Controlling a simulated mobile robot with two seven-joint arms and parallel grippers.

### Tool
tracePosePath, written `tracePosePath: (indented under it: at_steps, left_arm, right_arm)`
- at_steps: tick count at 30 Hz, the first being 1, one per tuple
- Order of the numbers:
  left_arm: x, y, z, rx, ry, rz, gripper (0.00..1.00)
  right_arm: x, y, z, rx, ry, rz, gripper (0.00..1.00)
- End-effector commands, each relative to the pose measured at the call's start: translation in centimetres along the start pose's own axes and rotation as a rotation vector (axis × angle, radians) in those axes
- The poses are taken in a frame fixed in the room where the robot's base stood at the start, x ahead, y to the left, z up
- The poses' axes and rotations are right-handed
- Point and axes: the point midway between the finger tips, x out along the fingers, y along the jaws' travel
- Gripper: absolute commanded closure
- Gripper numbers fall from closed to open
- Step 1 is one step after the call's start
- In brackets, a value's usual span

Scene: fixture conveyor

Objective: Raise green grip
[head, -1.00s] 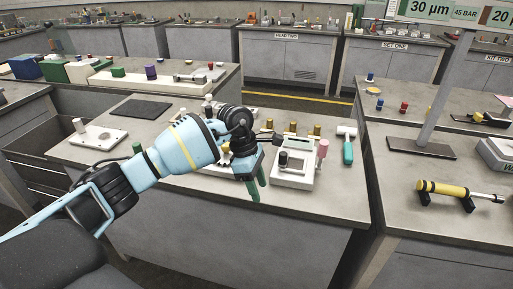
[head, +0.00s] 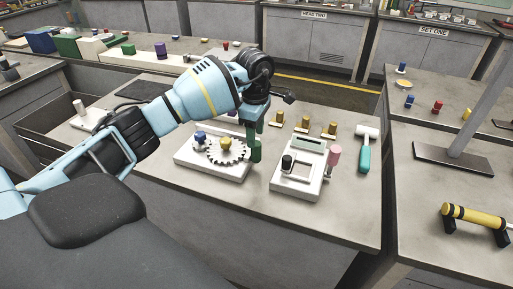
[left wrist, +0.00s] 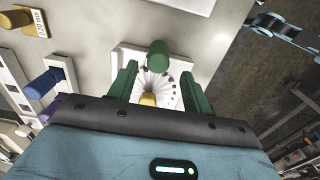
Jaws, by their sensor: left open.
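The green grip (left wrist: 157,54) is a short green cylinder at the edge of a white fixture (left wrist: 136,55) with a toothed wheel (left wrist: 155,87). In the left wrist view it sits between and slightly beyond my green fingertips, with gaps at both sides. In the head view the green grip (head: 256,150) shows just below my left gripper (head: 251,133), partly overlapped by it. The left gripper is open, pointing down, holding nothing. The fixture (head: 212,172) also carries a yellow knob (head: 226,143) and a blue knob (head: 200,138). My right gripper is not in view.
A teal-handled mallet (head: 365,155) and several brass pegs (head: 305,124) are behind and right. The bench front edge is near; its front right top is clear.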

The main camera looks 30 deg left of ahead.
Motion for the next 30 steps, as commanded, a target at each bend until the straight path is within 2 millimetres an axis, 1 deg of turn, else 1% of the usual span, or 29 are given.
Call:
tracePosePath:
  at_steps: [1, 6, 12, 17, 24, 30]
  left_arm:
    - [0.8, -0.1, 0.0, 0.000, 0.001, -0.003, 0.51]
    - [3.5, -0.1, 0.0, 0.000, 0.001, -0.004, 0.51]
    - [5.7, 0.0, 0.0, 0.000, -0.001, -0.001, 0.51]
    - [6.3, 0.0, 0.0, 0.000, 0.000, 0.000, 0.51]
    - [6.4, 0.0, 0.0, 0.001, 0.000, 0.000, 0.51]
    - [6.4, 0.0, 0.0, 0.000, 0.000, 0.000, 0.77]
  right_arm:
    - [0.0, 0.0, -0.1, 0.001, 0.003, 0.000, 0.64]
    - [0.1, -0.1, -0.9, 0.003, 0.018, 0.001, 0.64]
    - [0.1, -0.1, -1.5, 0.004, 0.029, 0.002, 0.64]
    - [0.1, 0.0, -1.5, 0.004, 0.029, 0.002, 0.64]
    - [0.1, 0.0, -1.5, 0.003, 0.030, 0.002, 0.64]
    - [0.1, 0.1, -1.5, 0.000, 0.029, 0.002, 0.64]
